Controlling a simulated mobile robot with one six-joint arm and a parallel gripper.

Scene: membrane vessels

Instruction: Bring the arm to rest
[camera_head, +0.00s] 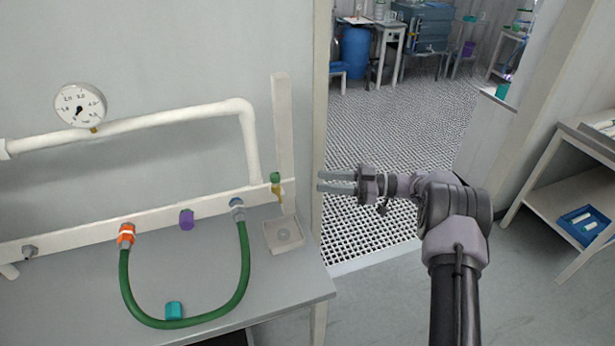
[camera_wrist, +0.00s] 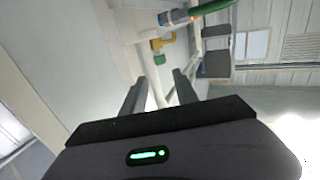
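My arm reaches up from the lower right of the head view. My gripper (camera_head: 322,180) points left, in front of the doorway edge and just right of the green-topped valve (camera_head: 276,184). Its two fingers stand apart with nothing between them. In the wrist view my gripper (camera_wrist: 160,82) also shows both fingers apart and empty. Beyond the fingertips there are a yellow fitting (camera_wrist: 161,42) and a blue-grey connector on a green hose (camera_wrist: 208,8).
A grey bench (camera_head: 215,270) at left carries a white manifold rail (camera_head: 80,235) with a green hose (camera_head: 190,322) looped between two ports. A gauge (camera_head: 80,105) sits above. A shelf (camera_head: 575,185) stands at right. Open grated floor (camera_head: 400,130) lies beyond the doorway.

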